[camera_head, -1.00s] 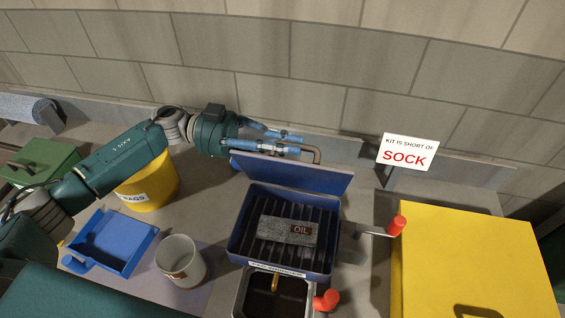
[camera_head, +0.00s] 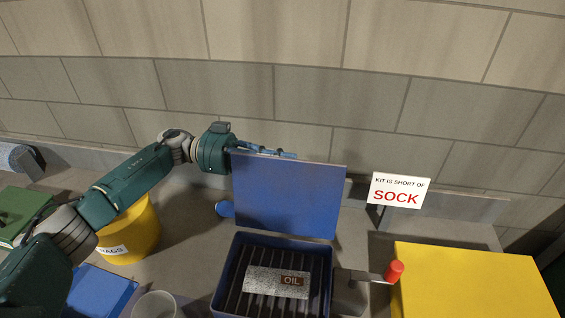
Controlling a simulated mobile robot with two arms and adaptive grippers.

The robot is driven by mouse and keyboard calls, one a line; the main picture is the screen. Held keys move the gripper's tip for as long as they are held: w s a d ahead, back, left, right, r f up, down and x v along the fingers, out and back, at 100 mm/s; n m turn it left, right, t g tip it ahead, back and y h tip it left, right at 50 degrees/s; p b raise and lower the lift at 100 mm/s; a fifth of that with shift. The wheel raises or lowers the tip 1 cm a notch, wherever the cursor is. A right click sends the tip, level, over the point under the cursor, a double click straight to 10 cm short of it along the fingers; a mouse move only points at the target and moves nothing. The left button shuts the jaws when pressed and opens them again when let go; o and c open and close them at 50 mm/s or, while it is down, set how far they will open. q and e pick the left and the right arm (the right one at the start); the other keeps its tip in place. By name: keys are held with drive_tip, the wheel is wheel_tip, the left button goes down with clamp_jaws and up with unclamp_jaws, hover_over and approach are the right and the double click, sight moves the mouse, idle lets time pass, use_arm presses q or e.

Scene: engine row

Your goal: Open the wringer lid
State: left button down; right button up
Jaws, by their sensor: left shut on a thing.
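The wringer (camera_head: 327,290) is a blue box with dark ribs inside and a red-knobbed crank (camera_head: 394,272) on its right. Its blue lid (camera_head: 290,198) stands raised at the back edge, its broad inner face toward me. A speckled grey piece labelled OIL (camera_head: 275,282) lies on the ribs. My left gripper (camera_head: 277,154) is at the lid's upper edge, shut on the lid from its far side. The lid hides much of its fingers and the exact grip. My right gripper is out of view.
A large yellow box (camera_head: 475,280) and a SOCK sign (camera_head: 398,191) are right. The tiled wall is close behind.

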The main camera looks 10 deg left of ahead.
use_arm(q)
drive_tip(key=shift+w+f, duration=0.1)
drive_tip(key=shift+f, duration=0.2)
drive_tip(key=c, duration=1.8)
unclamp_jaws()
drive_tip(key=shift+w, duration=0.1)
drive_tip(key=shift+r, duration=0.1)
drive_tip(key=shift+a, duration=0.25)
drive_tip(key=a, duration=1.1)
drive_tip(key=shift+a, duration=0.3)
